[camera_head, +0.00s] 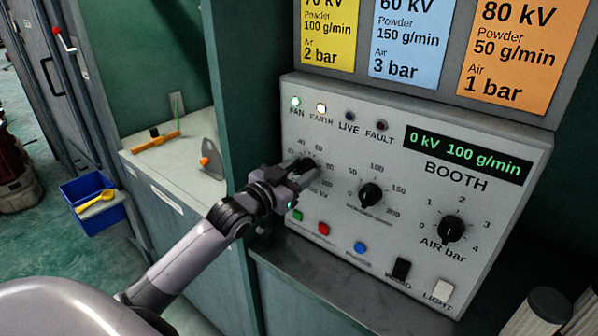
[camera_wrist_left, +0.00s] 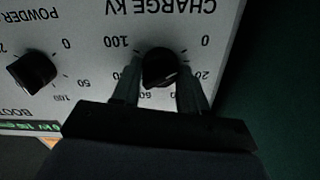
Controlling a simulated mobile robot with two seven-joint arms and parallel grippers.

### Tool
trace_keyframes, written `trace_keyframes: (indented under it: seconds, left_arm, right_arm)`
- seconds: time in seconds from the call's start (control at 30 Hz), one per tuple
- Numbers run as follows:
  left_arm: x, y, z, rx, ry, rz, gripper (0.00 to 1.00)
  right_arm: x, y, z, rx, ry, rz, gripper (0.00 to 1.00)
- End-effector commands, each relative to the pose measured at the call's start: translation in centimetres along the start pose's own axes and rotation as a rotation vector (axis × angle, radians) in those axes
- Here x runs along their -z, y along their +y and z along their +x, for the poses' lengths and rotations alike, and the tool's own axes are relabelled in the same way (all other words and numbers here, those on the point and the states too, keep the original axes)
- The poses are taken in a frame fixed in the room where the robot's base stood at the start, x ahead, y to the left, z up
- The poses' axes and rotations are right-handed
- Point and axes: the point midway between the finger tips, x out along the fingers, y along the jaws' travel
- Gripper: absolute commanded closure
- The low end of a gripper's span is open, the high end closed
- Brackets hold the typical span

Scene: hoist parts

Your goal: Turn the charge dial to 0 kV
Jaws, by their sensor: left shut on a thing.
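The charge dial (camera_wrist_left: 160,66) is a black round knob on the pale booth panel. The wrist view shows it upside down under "CHARGE kV", with scale marks from 0 to 100. My left gripper (camera_wrist_left: 158,82) has one finger on each side of the knob and is shut on it. In the head view the left gripper (camera_head: 303,172) covers most of the charge dial (camera_head: 309,163). I cannot tell clearly where its pointer stands. The display (camera_head: 467,153) reads 0 kV and 100 g/min in green. My right gripper is not in view.
The powder dial (camera_head: 371,194) and air dial (camera_head: 452,228) sit to the right on the panel. Below are green, red (camera_head: 323,228) and blue buttons and two switches. The fan and earth lamps are lit; live and fault look dark. Coloured setting cards (camera_head: 408,60) hang above.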

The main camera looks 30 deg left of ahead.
Motion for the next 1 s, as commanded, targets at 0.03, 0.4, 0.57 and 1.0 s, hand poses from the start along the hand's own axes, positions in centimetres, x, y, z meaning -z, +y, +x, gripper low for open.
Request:
trace_keyframes:
  seconds: [0.03, 0.4, 0.57, 1.0]
  left_arm:
    - [0.0, -0.1, 0.0, 0.001, 0.0, -0.004, 0.87]
    - [0.0, 0.0, 0.0, 0.001, 0.0, -0.002, 0.31]
    - [0.0, 0.0, 0.0, 0.0, 0.0, -0.002, 0.31]
    - [-0.2, 0.1, -4.2, -0.001, -0.001, -0.002, 0.31]
  right_arm:
    - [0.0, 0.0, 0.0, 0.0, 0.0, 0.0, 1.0]
    - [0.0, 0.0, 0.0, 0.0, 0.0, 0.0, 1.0]
    - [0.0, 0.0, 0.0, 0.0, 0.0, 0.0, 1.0]
    - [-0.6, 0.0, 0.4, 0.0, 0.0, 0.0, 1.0]
